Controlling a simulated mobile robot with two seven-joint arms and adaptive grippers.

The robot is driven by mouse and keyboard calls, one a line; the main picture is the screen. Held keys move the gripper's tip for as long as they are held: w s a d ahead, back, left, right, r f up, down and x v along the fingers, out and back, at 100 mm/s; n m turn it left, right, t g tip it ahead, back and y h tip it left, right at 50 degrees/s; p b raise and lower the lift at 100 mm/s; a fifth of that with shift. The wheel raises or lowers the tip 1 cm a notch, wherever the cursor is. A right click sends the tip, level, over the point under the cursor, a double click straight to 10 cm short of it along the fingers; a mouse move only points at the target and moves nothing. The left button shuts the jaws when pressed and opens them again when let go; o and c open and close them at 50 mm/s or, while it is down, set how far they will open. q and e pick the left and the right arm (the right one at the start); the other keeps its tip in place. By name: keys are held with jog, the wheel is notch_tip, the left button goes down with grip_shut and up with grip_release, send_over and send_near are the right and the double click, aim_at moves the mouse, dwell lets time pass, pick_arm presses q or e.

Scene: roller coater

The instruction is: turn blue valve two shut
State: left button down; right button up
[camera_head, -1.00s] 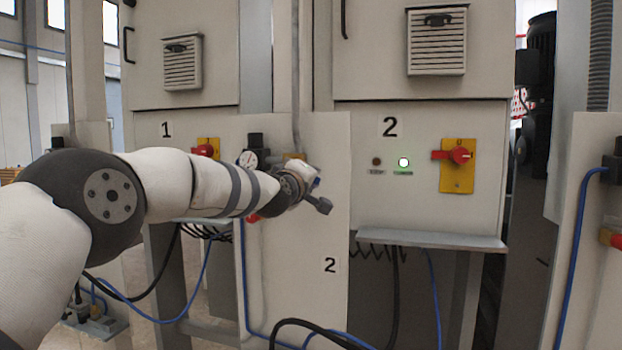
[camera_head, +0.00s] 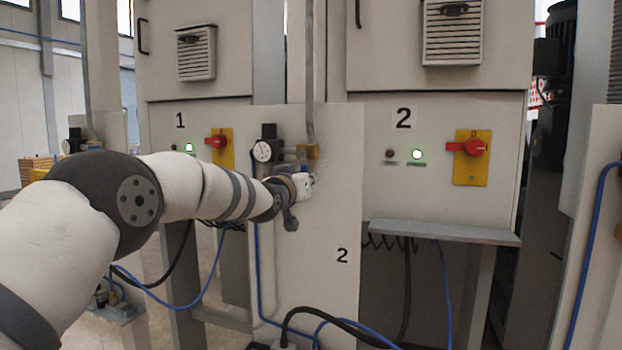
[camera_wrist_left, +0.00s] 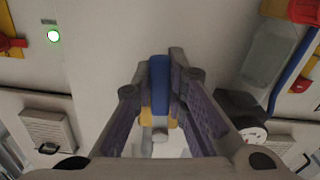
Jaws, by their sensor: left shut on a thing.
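The blue valve handle (camera_wrist_left: 159,82) shows in the left wrist view, upright in the picture between my fingers, with brass-coloured metal (camera_wrist_left: 147,117) behind it. In the head view a brass fitting (camera_head: 309,151) sits at the lower end of a vertical pipe, on the panel with a lower label 2 (camera_head: 342,256). A small blue part (camera_head: 303,159) shows beside it. My left gripper (camera_head: 303,185) is just below this fitting; its fingers (camera_wrist_left: 160,70) are shut on the blue handle. My wrist hides part of the valve. My right gripper is not in view.
A pressure gauge (camera_head: 262,151) sits just left of the valve. Cabinet 2 (camera_head: 440,180) stands to the right with a lit green lamp (camera_head: 417,155) and a red switch (camera_head: 474,147). Blue hoses and a black cable (camera_head: 330,316) hang below.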

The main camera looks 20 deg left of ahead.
pick_arm(q)
jog(key=shift+a+m, duration=0.5)
jog(key=shift+m, duration=0.4)
jog(key=shift+r, duration=0.1)
jog(key=c, duration=1.6)
grip_release()
jog(key=s, duration=1.2)
jog(key=shift+a, duration=0.25)
